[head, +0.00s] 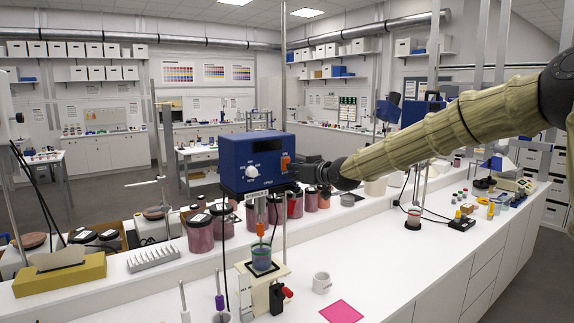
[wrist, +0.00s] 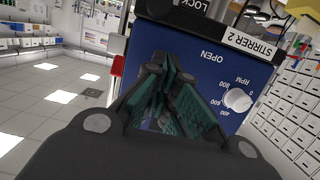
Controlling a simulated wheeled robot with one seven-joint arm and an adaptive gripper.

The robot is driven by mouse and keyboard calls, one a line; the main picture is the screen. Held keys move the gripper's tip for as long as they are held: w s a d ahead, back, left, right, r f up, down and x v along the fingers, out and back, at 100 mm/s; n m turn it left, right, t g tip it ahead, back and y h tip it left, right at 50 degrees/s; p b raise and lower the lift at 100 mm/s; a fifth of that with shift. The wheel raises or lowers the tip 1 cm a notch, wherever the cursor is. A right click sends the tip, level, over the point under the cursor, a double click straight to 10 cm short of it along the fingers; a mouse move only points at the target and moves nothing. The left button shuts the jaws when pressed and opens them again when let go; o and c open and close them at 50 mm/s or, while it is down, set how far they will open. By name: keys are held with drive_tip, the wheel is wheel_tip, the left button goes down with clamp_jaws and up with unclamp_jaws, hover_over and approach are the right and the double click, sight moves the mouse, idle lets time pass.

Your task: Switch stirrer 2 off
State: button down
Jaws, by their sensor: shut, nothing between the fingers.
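The blue stirrer box (head: 250,148) hangs on an upright rod above a beaker of bluish liquid (head: 262,262). In the wrist view the box (wrist: 200,45) appears upside down, with the label STIRRER 2 (wrist: 249,45). Its white RPM knob (head: 252,172) also shows in the wrist view (wrist: 238,100). An orange-red switch part (head: 286,162) sits on the front at the right; a red piece (wrist: 117,66) shows at the box edge in the wrist view. My gripper (head: 300,173) is shut and empty, close by this right end. Its fingers (wrist: 166,85) hide part of the panel; contact and switch position are unclear.
Jars of dark red pigment (head: 200,232) stand behind the stirrer. A white mug (head: 321,282), a pink sheet (head: 341,311) and a yellow block (head: 60,277) lie on the white bench. The bench to the right of the mug is mostly clear.

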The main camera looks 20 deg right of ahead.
drive_tip(key=shift+s+r, duration=0.15)
drive_tip(key=shift+s, duration=0.05)
drive_tip(key=shift+w+f, duration=0.6)
drive_tip(key=shift+w, duration=0.15)
drive_tip(key=b+v, duration=0.1)
drive_tip(key=v, duration=1.5)
drive_tip(key=shift+s+f, duration=0.15)
drive_tip(key=shift+s, duration=0.1)
drive_tip(key=shift+f, duration=0.1)
